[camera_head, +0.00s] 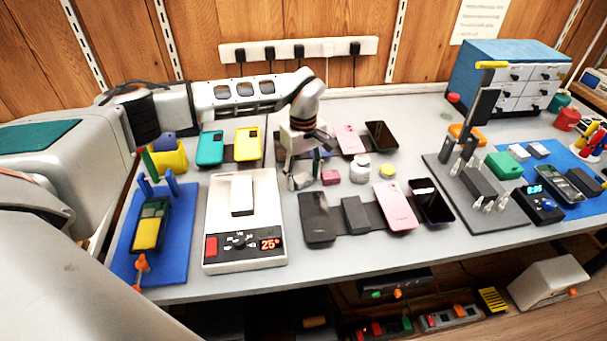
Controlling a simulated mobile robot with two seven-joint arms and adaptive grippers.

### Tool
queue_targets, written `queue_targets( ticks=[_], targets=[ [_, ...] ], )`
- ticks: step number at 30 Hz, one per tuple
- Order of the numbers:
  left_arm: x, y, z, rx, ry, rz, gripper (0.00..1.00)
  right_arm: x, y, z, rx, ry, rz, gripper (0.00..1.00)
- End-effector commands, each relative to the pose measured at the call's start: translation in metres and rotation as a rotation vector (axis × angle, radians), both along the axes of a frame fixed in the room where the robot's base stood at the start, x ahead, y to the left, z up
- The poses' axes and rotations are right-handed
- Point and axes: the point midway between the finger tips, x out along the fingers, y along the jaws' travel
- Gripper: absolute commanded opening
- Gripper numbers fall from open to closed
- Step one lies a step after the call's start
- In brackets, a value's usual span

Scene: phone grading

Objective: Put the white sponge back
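My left gripper (304,182) reaches in from the left and points down over the middle of the table, behind the front row of phones. Its fingers look spread, and I see no sponge between them. A small pink block (330,177) is just to its right. A white oblong block (242,196) lies on the white heating station (225,250), left of the gripper; I cannot tell whether it is the sponge or a phone. A yellow holder (172,160) with a green and a blue piece stands at the left. My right gripper is not in view.
Several phones, such as a pink one (396,207), lie on dark mats. A white bottle (361,168) and a yellow-topped jar (388,172) stand right of the gripper. A blue tray (178,268) is at left, a microscope stand (500,218) at right.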

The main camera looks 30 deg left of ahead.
Motion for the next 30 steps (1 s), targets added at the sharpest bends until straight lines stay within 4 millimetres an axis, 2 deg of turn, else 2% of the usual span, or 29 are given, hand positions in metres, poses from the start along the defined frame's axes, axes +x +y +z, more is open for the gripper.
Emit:
queue_targets(
  ticks=[9,13,17,24,30],
  targets=[
    [0.000,0.000,0.001,0.000,0.000,0.000,0.50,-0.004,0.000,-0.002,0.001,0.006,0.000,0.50],
    [0.000,0.000,0.009,-0.001,-0.001,0.000,0.50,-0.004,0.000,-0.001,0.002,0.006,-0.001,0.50],
    [0.001,0.000,0.031,0.001,-0.005,0.000,0.50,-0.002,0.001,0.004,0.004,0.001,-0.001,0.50],
    [0.001,0.000,0.081,0.001,-0.005,0.000,0.50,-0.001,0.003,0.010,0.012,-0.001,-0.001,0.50],
    [0.000,0.000,0.111,0.001,-0.003,0.000,0.50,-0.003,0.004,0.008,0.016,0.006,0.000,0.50]
  ],
)
